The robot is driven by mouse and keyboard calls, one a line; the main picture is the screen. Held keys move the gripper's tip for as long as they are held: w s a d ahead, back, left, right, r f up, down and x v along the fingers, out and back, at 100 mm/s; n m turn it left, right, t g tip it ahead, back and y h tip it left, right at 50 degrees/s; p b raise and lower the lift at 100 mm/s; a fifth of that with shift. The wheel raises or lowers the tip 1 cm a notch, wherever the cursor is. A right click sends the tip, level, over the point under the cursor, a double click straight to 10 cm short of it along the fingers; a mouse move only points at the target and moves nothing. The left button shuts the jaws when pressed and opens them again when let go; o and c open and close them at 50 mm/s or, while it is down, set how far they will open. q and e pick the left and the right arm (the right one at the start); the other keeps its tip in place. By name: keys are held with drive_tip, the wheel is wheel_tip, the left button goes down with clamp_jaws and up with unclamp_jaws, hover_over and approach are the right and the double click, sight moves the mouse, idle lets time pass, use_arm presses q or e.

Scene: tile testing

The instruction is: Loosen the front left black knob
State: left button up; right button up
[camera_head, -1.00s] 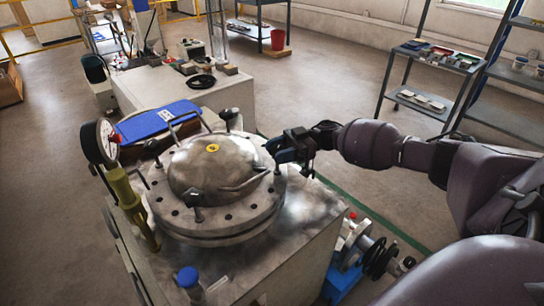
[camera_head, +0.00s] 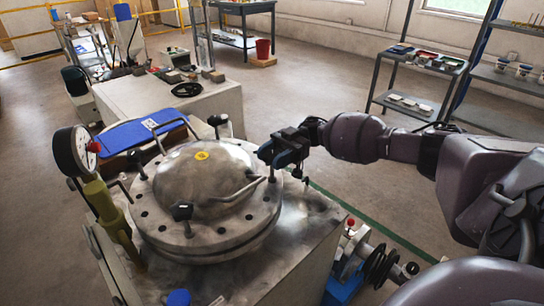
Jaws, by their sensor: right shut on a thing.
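A round metal vessel with a domed lid (camera_head: 205,180) stands on a pale block, with several black knobs around its flange. One black knob (camera_head: 182,211) stands at the front. Another is at the back right (camera_head: 218,121), and one is at the left (camera_head: 135,158). My right gripper (camera_head: 267,155) reaches in from the right and is shut on the knob at the lid's right edge. The gripper mostly hides that knob; its stem (camera_head: 272,174) shows below the fingers. My left gripper is out of view.
A pressure gauge (camera_head: 74,150) on an olive post stands left of the vessel. A curved handle (camera_head: 236,192) rises from the lid. A blue clipboard-like panel (camera_head: 148,127) lies behind. A blue machine with black wheels (camera_head: 380,268) is at the lower right.

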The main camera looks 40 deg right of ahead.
drive_tip(key=o, duration=0.9)
drive_tip(key=shift+d+f, duration=0.1)
drive_tip(key=shift+d, duration=0.5)
drive_tip(key=d, duration=0.3)
drive_tip(key=d+b, duration=0.1)
drive_tip(key=d, duration=0.2)
drive_tip(key=w+d+b, duration=0.1)
drive_tip(key=d, duration=0.2)
drive_tip(key=shift+d, duration=0.3)
